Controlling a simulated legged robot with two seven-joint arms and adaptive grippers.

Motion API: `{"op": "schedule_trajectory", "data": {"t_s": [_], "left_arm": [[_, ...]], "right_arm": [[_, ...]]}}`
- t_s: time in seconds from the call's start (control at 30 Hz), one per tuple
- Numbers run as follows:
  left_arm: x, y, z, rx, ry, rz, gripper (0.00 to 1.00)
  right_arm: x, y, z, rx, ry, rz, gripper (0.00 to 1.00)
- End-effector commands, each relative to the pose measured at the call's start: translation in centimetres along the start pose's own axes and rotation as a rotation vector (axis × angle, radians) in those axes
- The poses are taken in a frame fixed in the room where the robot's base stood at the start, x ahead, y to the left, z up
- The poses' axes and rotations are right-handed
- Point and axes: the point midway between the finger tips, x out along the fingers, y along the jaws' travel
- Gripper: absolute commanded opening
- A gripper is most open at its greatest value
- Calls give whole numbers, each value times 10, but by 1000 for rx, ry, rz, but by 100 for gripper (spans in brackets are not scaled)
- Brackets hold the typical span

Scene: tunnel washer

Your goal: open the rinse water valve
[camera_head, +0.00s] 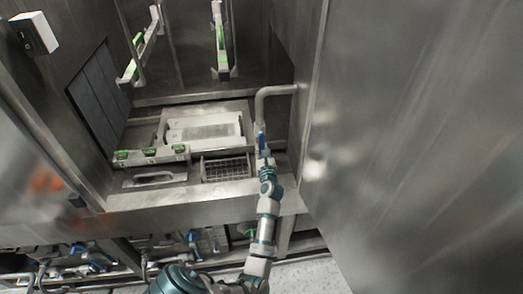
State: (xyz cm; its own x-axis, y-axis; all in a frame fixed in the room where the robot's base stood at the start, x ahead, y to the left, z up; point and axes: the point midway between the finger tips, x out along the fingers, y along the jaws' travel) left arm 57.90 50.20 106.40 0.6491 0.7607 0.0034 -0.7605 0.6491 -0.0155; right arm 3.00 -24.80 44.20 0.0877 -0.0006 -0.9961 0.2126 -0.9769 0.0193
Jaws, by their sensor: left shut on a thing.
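A grey pipe (275,90) comes out of the right wall of the washer and bends down. On its lower part is a valve with a small blue handle (261,141), which stands roughly upright along the pipe. My left gripper (265,162) is at the lower end of this handle, at the end of my arm reaching up from the bottom of the view. It looks shut on the blue handle; its fingers are small and the contact is partly hidden. My right gripper is not in view.
A wire basket (226,169) and a light tray (203,130) sit left of my gripper inside the steel bay. Green-marked spray arms (221,45) hang above. A large steel panel (420,130) closes off the right. Several blue-handled valves (193,237) sit below.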

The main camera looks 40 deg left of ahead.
Motion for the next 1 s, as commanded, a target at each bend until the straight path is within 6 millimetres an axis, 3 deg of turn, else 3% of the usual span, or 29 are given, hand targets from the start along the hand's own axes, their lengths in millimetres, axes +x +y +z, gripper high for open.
{"op": "schedule_trajectory", "data": {"t_s": [0.03,0.07,0.17,0.57,1.0], "left_arm": [[-2,-1,-8,-4,16,-1,0],[-2,-1,-8,-4,16,-1,24],[-1,-1,-7,-3,14,-1,48],[-9,0,-3,-1,6,-1,48],[-97,-2,-6,-1,11,-1,48]], "right_arm": [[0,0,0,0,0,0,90],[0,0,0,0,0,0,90],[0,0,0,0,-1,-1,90],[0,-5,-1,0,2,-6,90],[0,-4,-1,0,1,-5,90]]}}
